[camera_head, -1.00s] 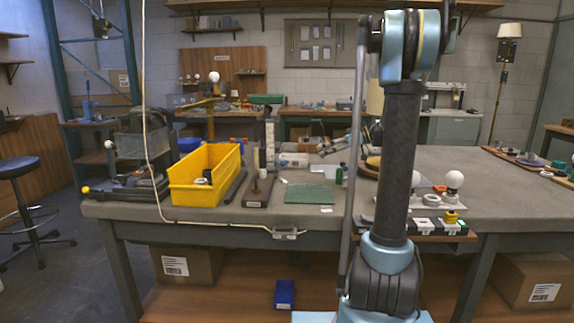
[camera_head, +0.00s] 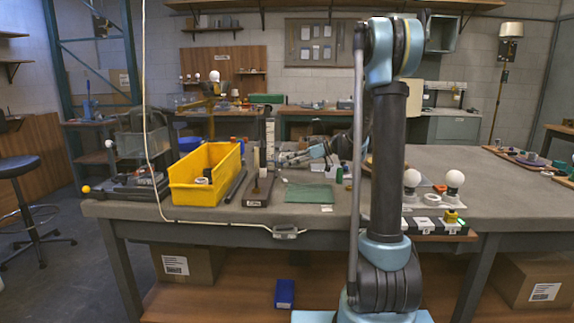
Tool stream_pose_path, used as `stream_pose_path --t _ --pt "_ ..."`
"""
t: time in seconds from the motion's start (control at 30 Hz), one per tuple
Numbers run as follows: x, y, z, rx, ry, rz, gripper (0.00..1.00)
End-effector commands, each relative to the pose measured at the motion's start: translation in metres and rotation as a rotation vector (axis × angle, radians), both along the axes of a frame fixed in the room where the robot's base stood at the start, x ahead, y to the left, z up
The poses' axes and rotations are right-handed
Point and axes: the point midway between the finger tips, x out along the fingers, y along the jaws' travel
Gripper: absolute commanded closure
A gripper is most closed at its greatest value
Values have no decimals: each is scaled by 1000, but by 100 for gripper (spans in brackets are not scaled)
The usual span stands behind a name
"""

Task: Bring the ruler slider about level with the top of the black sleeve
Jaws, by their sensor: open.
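The upright white ruler (camera_head: 270,141) stands on a dark base (camera_head: 257,191) on the workbench, right of the yellow bin. Its slider is too small to make out clearly. A slim post with a brass-coloured foot (camera_head: 256,184) rises from the same base, with a pale upright piece (camera_head: 256,157) above it. The black sleeve is small and dark there, and its top edge is hard to tell. My gripper (camera_head: 284,159) is open, just right of the ruler, and reaches toward it from the right. I cannot see it touching anything.
The yellow bin (camera_head: 204,178) stands left of the ruler base. A green mat (camera_head: 309,193) and a small green bottle (camera_head: 339,175) lie to the right. White bulbs (camera_head: 453,179) stand on holders farther right. A white cable (camera_head: 195,222) runs along the bench front.

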Motion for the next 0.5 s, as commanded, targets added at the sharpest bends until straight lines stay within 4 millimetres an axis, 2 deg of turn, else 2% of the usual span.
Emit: stream_pose_path --t 0.2,0.5 --pt "2 15 -6 0 0 1 58" --pt "3 18 -7 0 0 1 58"
